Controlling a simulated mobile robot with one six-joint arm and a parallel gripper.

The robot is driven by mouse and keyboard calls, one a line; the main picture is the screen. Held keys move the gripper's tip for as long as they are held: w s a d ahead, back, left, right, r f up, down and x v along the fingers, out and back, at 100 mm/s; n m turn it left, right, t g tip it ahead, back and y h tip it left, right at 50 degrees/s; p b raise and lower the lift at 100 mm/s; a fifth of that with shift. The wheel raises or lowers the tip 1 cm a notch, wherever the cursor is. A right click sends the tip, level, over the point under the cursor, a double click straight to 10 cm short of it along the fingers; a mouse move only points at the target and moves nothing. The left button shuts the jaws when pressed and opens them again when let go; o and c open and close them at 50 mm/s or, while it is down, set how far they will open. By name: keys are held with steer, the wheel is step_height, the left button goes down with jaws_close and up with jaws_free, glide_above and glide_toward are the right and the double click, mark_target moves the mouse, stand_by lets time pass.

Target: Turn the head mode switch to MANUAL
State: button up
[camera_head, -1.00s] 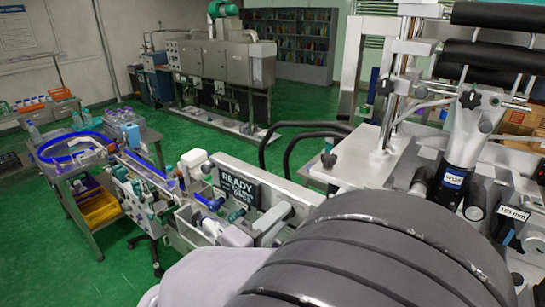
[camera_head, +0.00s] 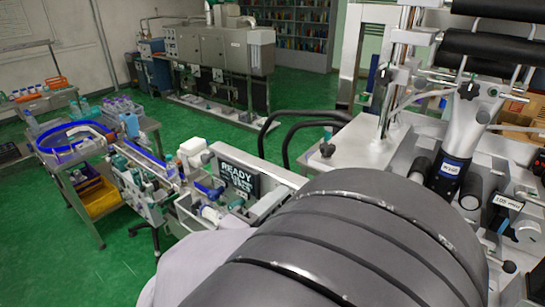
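No switch that I can make out as the head mode switch shows in the head view; it may be hidden or too small to tell. The applicator's head (camera_head: 458,158) is at the right, with a dark lower part carrying a small blue label that is too small to read. A white label (camera_head: 507,202) with small print, too small to read surely, sits right of it beside knobs and rollers. A dark display (camera_head: 238,178) reading READY stands left of centre. My own large dark grey ribbed arm part fills the bottom centre and hides what lies behind it. My gripper does not show.
A conveyor (camera_head: 145,165) with bottles and a blue-rimmed turntable (camera_head: 70,142) runs along the left. A yellow bin (camera_head: 102,199) sits below it. A grey machine (camera_head: 225,60) and a bookshelf (camera_head: 300,35) stand at the back. Green floor (camera_head: 50,255) is open at lower left.

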steer(key=shift+s, duration=0.1)
steer(key=v, duration=1.7)
steer(key=shift+p, duration=0.45)
steer(key=shift+s+a, duration=0.1)
steer(key=shift+a, duration=0.05)
